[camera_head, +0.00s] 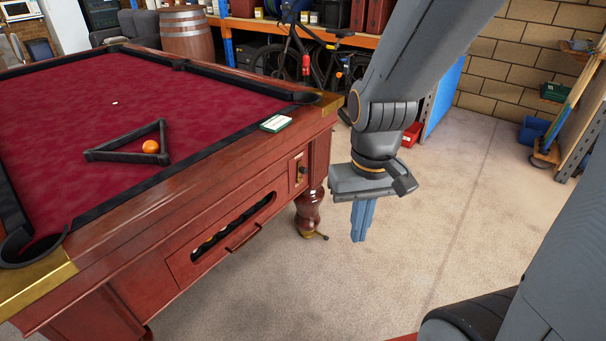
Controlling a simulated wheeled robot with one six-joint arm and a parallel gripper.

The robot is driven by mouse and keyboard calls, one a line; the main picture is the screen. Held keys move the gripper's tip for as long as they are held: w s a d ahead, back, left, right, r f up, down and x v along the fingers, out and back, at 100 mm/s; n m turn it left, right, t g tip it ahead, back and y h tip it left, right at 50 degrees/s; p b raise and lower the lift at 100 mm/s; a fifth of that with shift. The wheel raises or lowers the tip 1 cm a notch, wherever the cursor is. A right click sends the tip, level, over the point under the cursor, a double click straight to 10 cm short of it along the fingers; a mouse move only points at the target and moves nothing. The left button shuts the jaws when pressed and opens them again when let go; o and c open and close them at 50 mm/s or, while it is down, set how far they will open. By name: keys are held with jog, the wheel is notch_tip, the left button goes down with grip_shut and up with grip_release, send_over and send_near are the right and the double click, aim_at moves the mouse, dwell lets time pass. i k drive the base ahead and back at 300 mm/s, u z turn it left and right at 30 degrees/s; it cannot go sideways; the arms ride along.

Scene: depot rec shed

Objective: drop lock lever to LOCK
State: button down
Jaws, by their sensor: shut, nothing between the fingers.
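A small lever-like part (322,236) sticks out to the right from the foot of the pool table's near corner leg. A brass plate with a dark knob (302,172) is set in the table's side panel above that leg. I cannot tell for certain which of these is the lock lever, and no LOCK marking is readable. My gripper (360,239) points down with its blue fingers shut together and empty. It hangs in front of and to the right of the table leg, appearing apart from the table and both parts.
The pool table (240,150) fills the left, with a triangle rack (110,152), an orange ball (150,146) and a small green-and-white box (276,123) on it. A bicycle (315,60) and shelving stand behind. The carpet (440,215) to the right is clear.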

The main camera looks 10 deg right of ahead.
aim_at(302, 169)
jog(key=k, duration=0.6)
jog(key=u, duration=0.3)
jog(key=i, duration=1.8)
jog(key=z, duration=0.2)
